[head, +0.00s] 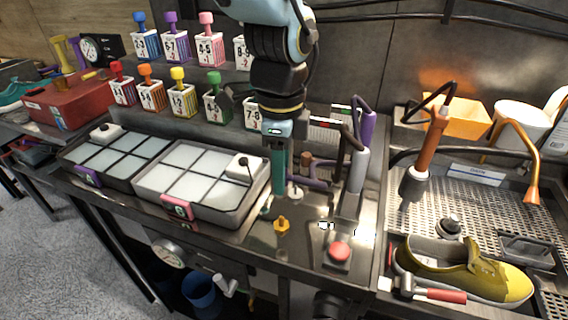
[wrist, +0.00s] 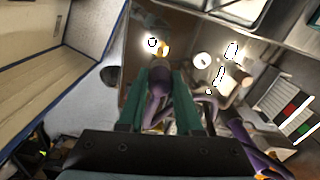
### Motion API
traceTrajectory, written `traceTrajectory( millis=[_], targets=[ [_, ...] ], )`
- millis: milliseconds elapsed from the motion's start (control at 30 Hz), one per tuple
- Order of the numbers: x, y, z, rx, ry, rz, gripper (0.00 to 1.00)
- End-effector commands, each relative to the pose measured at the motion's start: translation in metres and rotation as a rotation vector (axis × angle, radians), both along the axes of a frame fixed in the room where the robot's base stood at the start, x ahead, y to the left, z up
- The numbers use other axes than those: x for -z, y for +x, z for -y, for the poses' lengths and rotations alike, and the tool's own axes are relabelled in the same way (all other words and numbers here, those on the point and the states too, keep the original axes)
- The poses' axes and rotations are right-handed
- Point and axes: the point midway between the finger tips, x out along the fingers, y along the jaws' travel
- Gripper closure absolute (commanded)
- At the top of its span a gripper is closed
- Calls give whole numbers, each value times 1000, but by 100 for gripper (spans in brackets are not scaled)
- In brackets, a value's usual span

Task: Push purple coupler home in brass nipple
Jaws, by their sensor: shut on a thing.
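My gripper (head: 279,188) has teal fingers pointing down over the steel counter. In the wrist view, the fingers (wrist: 160,88) are shut on the purple coupler (wrist: 158,82), which lies between their tips. A purple hose (wrist: 240,137) shows to the right of the fingers. The brass nipple (head: 282,225) stands upright near the counter's front edge, in front of and below my fingertips in the head view. In the wrist view the nipple (wrist: 164,48) shows just past the coupler's end. The coupler is mostly hidden in the head view, and I cannot tell whether it touches the nipple.
A white-panelled tray (head: 190,185) lies left of the gripper. A red button (head: 339,252) and a grey-handled tool (head: 355,180) are to the right. A yellow sneaker (head: 460,270) lies at the far right. Bare counter surrounds the nipple.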

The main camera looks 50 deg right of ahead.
Motion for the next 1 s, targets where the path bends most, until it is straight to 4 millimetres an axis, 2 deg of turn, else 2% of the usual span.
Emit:
traceTrajectory(
  millis=[267,800,1000],
  targets=[
    [-1,1,0,-2,1,0,100],
    [47,1,0,-1,2,0,100],
    [57,0,0,-1,1,0,100]
  ],
)
